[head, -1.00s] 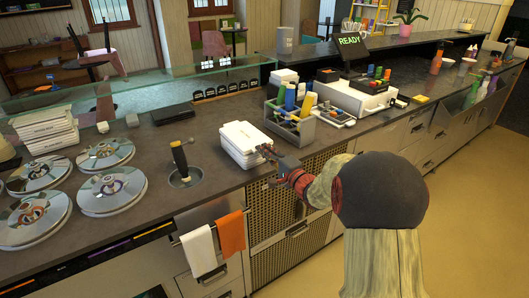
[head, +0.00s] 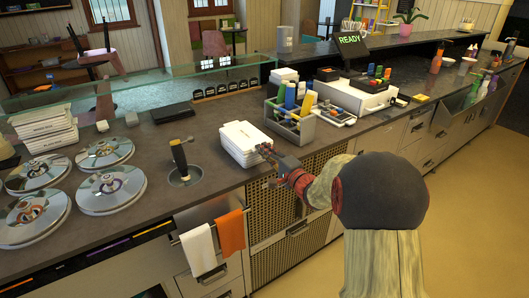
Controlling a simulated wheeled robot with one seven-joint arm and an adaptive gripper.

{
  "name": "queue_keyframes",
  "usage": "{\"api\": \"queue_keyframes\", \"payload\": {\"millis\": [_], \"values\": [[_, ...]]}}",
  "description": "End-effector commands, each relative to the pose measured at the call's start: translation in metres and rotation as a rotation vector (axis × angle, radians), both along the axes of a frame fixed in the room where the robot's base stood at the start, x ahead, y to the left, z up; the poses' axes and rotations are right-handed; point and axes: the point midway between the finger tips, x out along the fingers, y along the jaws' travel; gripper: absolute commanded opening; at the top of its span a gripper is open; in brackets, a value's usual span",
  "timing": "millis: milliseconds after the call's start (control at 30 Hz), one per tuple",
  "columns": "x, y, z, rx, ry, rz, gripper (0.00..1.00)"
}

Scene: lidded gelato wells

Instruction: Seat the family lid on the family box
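A white box-like item (head: 237,148) with a flat white top stands on the dark counter near its front edge, in the middle of the head view. It looks like the family box; I cannot tell whether the top is a separate lid or how well it sits. My gripper (head: 265,151) is at the right side of this white item, at about the height of its top. It seems to touch or nearly touch it. The fingers are small and dark here, so I cannot tell whether they are open or shut, or hold anything.
Round metal well lids (head: 111,190) lie on the counter at left, with a stack of white boxes (head: 45,128) behind. A dark-handled tool (head: 180,158) stands left of the white item. A grey caddy (head: 290,127) of bottles is close at right. A glass screen runs behind.

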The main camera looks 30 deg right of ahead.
Motion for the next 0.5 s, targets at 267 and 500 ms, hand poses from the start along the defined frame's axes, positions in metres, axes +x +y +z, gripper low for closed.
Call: {"api": "queue_keyframes", "payload": {"millis": [267,500], "values": [[0.0,0.0,0.0001,0.0,0.0,0.0,0.22],[0.0,0.0,0.0001,0.0,0.0,0.0,0.34]]}}
